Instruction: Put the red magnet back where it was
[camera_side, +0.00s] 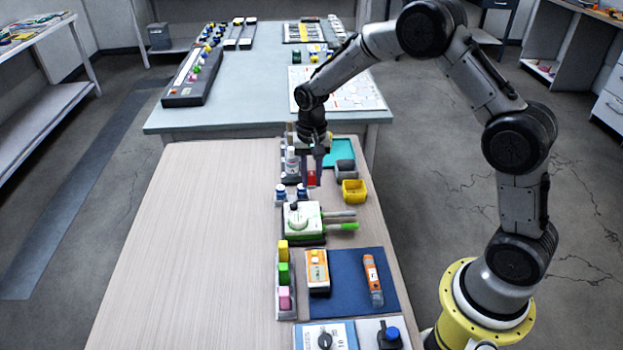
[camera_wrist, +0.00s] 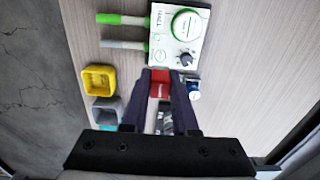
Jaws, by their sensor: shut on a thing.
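The red magnet (camera_side: 311,178) is a small red block between the fingers of my gripper (camera_side: 312,181) in the side view. In the wrist view the red magnet (camera_wrist: 160,84) sits between the two dark fingertips of my gripper (camera_wrist: 161,76), which is shut on it. The fingers point down over the far part of the wooden table. I cannot tell whether the magnet touches the surface beneath it. A white and green meter (camera_side: 303,221) with two green and grey probes lies nearer the side camera; it also shows in the wrist view (camera_wrist: 181,35).
A yellow bin (camera_side: 354,191) and a grey bin (camera_side: 345,170) stand right of my gripper, by a teal tray (camera_side: 339,152). Blue-capped bottles (camera_side: 281,193) stand close at left. A rack of coloured blocks (camera_side: 285,275) and a blue mat (camera_side: 345,282) lie nearer. The table's left side is clear.

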